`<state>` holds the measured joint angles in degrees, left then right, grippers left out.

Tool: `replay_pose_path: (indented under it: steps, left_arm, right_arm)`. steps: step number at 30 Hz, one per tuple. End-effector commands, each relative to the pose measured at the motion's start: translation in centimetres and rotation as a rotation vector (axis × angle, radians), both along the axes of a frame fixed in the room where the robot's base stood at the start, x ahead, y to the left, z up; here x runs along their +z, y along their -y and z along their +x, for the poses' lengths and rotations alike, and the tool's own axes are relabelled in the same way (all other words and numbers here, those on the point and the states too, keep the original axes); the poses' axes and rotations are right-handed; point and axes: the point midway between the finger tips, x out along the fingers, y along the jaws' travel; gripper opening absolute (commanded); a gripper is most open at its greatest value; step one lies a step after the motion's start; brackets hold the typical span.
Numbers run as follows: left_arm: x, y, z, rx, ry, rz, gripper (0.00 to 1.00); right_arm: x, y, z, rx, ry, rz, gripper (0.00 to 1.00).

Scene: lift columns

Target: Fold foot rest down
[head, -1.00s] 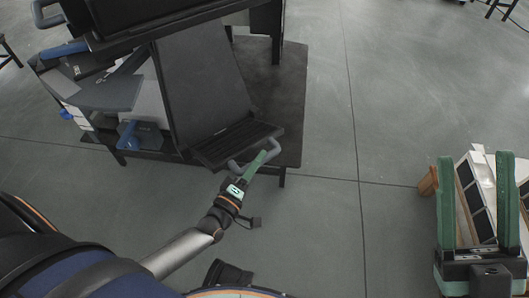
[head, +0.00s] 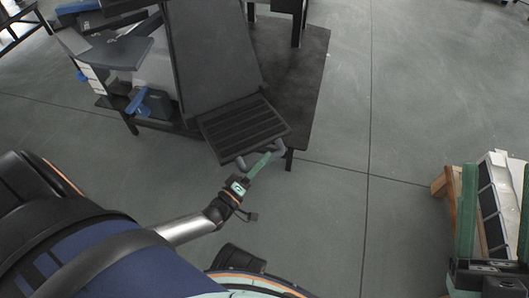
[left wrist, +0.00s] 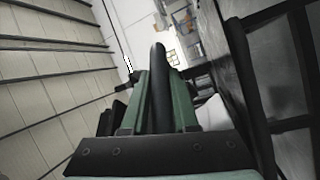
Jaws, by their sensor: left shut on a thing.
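The foot rest is a dark slatted panel (head: 243,126) at the lower end of a tall dark panel (head: 215,60). It slopes out toward me, and a grey tubular handle (head: 280,145) runs along its near edge. My left gripper (head: 262,160) is shut on this handle.
A dark base plate (head: 312,85) lies under the furniture. A grey work surface (head: 118,55) with blue items stands at the left. A white box with dark panels (head: 493,205) and a wooden piece (head: 445,183) are near my right gripper. The floor between is clear.

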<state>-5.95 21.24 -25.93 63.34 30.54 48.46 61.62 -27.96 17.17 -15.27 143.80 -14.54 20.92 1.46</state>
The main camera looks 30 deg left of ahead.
Motion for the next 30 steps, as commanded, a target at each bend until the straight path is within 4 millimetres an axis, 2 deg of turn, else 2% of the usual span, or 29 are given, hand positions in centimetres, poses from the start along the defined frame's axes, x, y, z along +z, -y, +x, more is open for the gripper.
replay_pose_path:
  steps: [9, 10, 17, 26, 30]
  left_arm:
    - [0.0, -0.1, 0.0, 0.001, -0.001, 0.000, 0.00]
    - [0.0, -0.1, 0.0, 0.001, -0.001, 0.000, 0.30]
    - [0.0, -0.1, 0.0, 0.002, 0.001, 0.000, 0.56]
    - [0.0, -0.1, -0.2, 0.001, -0.001, 0.000, 0.57]
    - [-0.2, -0.3, -1.8, 0.001, -0.004, 0.000, 0.57]
  right_arm:
    - [0.0, 0.0, 0.0, -0.001, -0.002, -0.001, 0.57]
    - [0.0, 0.0, 0.0, -0.001, -0.002, -0.001, 0.57]
    - [-0.1, 0.0, 0.0, 0.001, -0.001, -0.005, 0.57]
    - [0.0, 0.0, 0.0, 0.001, -0.001, -0.008, 0.57]
    - [0.5, 0.0, 0.0, 0.003, -0.002, -0.006, 0.57]
